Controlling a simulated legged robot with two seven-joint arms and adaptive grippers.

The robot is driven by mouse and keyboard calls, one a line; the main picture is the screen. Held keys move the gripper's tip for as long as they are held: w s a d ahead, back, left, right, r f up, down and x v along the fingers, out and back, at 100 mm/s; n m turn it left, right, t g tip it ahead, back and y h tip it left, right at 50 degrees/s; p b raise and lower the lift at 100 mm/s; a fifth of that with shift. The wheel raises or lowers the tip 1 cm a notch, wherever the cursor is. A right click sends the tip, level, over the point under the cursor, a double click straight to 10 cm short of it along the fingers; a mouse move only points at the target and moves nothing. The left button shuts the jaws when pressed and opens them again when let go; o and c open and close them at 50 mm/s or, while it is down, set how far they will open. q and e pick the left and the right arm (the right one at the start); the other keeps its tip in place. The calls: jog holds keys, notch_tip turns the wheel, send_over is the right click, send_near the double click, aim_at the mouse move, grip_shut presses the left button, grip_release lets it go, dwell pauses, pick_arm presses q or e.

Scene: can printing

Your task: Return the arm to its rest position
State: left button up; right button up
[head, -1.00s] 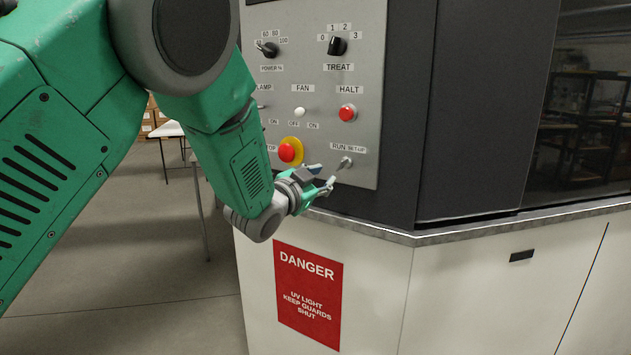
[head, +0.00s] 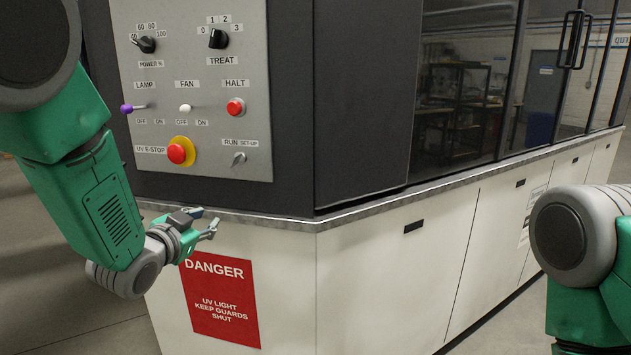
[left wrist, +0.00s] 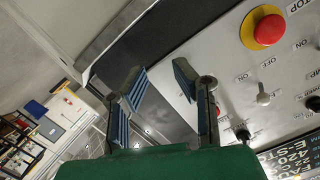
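My left arm comes in from the left in the head view and hangs in front of the machine. My left gripper (head: 205,222) is just below the control panel (head: 205,140), in front of the counter edge and above the red danger sign (head: 221,302). In the left wrist view my left gripper (left wrist: 158,82) has its two blue-padded fingers apart with nothing between them. My right arm shows only in part at the lower right of the head view, and its gripper is hidden.
The panel carries a yellow-ringed red UV E-stop (head: 181,151), a RUN/SET-UP switch (head: 238,158), a red HALT button (head: 235,106), a purple-tipped LAMP toggle (head: 128,109) and two black knobs. The white cabinet (head: 375,285) runs off to the right. Floor space lies at lower left.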

pick_arm(q)
jog(key=s+a+f+n+g+y+b, duration=0.15)
jog(key=s+f, duration=0.35)
jog(key=f, duration=0.5)
jog(key=s+f+n+g, duration=0.1)
jog(key=s+f+g, duration=0.25)
jog(key=f, duration=0.55)
jog(key=s+f+n+g+b, duration=0.1)
jog(key=s+f+g, duration=0.2)
jog(key=s+f, duration=0.4)
jog(key=s+f+n+g+b, duration=0.1)
jog(key=s+f+g, duration=0.3)
jog(key=s, duration=1.2)
jog(key=s+f+n+g+y+b, duration=0.1)
jog(key=s+f+n+g, duration=0.1)
jog(key=s+f, duration=0.8)
jog(key=shift+s+a+f+g, duration=0.35)
jog(key=shift+s+g, duration=0.35)
jog(key=shift+s, duration=0.55)
